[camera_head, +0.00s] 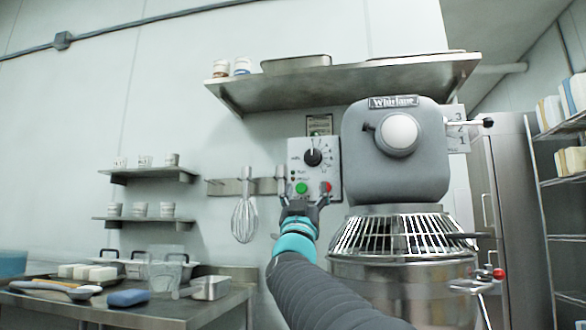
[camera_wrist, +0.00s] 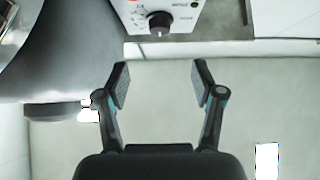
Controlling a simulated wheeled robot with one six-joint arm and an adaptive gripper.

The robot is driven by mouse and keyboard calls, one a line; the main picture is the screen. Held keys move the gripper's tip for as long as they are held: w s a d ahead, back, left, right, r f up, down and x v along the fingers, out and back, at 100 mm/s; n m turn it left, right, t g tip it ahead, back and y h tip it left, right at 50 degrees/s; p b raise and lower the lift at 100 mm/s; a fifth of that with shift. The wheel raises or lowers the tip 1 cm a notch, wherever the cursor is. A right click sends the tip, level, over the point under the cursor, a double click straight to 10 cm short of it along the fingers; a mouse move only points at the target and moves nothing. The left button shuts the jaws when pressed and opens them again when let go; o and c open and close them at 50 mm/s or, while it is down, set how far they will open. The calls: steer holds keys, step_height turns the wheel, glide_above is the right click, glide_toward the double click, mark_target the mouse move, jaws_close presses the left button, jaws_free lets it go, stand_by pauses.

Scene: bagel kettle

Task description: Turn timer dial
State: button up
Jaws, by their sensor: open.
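The timer dial (camera_head: 313,157) is a black knob with a pale pointer line on a white control panel (camera_head: 296,150) on the wall. In the head view its pointer line stands about upright. In the wrist view the dial (camera_wrist: 160,22) shows at the top, ahead of the fingers. My gripper (camera_head: 303,199) is below the dial in the head view, in front of the panel's lower edge. In the wrist view my gripper (camera_wrist: 162,78) is open and empty, its two fingers apart from the dial and roughly lined up with it.
A green button (camera_head: 302,188) and a red button (camera_head: 325,187) sit below the dial. A large grey mixer (camera_head: 390,165) stands close on the right. A whisk (camera_head: 244,219) hangs on the left. A metal shelf (camera_head: 345,80) is above.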

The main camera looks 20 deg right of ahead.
mark_target(312, 158)
steer(key=p+x, duration=0.4)
steer(key=x, duration=0.9)
steer(key=shift+w+d+r, duration=0.1)
steer(key=shift+d+r, duration=0.05)
steer(key=shift+r, duration=0.1)
steer(key=shift+p, duration=0.3)
steer(key=c, duration=1.2)
